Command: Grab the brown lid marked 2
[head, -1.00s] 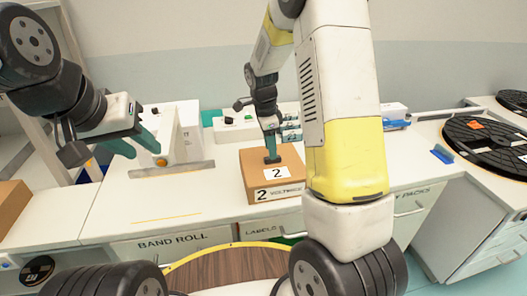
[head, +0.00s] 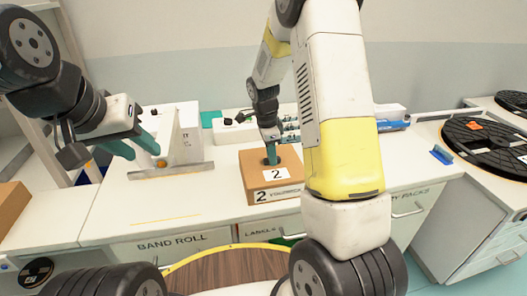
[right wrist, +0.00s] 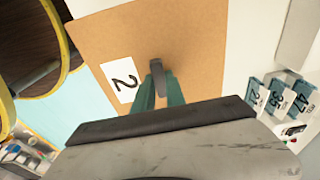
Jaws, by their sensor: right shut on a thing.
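The lid appears seated on the box. My left gripper (head: 150,150) is open and empty over the counter at the left.
A metal bracket-like stand (head: 172,168) is left of the box. Black reels (head: 490,145) and a blue item (head: 441,155) lie at the right. The counter's front left is clear.

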